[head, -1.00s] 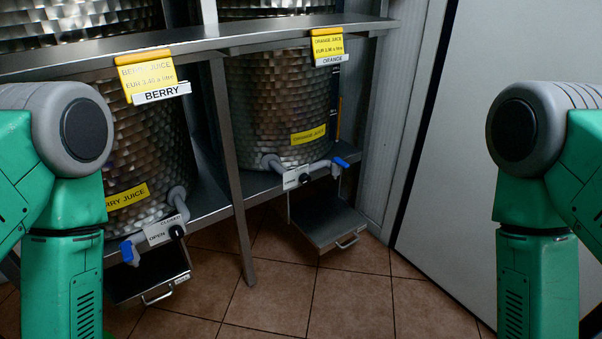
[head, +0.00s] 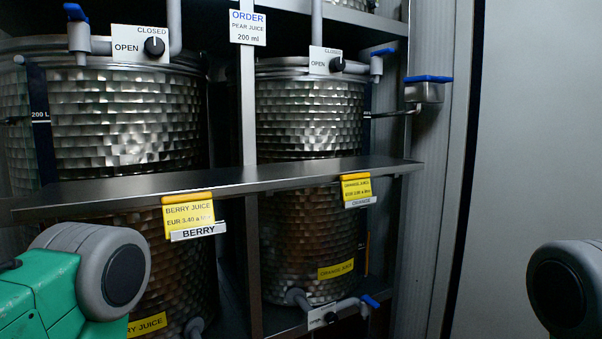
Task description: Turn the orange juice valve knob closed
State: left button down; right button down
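Only upper parts of my two arms show, at lower left and lower right. Neither gripper is in view.
The berry juice tank (head: 135,255) stands left of the orange one. Two upper tanks have their own knobs, one above berry (head: 154,46) and one above orange (head: 336,64). The metal shelf (head: 270,176) juts out across the front. A pale panel (head: 530,130) fills the right.

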aim_at(331, 318)
jog(key=i+z, duration=0.15)
jog(key=z, duration=0.2)
jog(key=i+z, duration=0.15)
jog(key=z, duration=0.25)
jog(key=i+j+z, duration=0.15)
jog(key=z, duration=0.2)
